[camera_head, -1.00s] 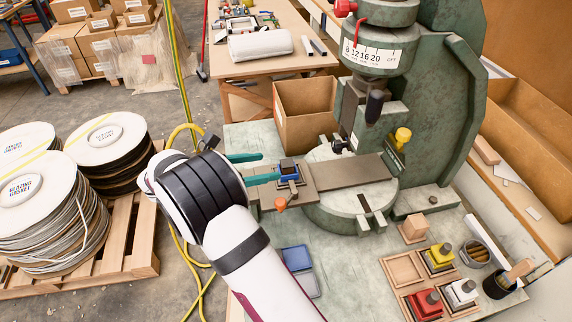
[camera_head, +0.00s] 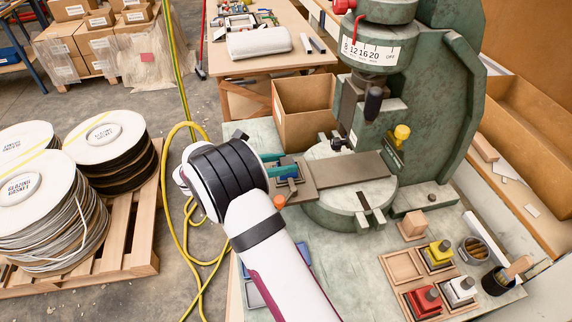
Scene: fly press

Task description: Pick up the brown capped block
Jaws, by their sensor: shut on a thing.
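My gripper (camera_head: 287,166) has teal fingers and is at the left end of the press's slide plate (camera_head: 345,172). It is shut on a small blue block (camera_head: 291,180) with a dark top, largely hidden by the fingers and my wrist. I cannot tell whether the block is lifted off the plate. No block with a clearly brown cap shows.
A wooden tray (camera_head: 405,287) at the front right holds red (camera_head: 422,303), yellow (camera_head: 438,254) and white (camera_head: 459,290) knobbed blocks, with one empty compartment. The green press (camera_head: 440,110) rises behind the plate. A cardboard box (camera_head: 304,118) stands behind my gripper. An orange knob (camera_head: 280,201) is close below it.

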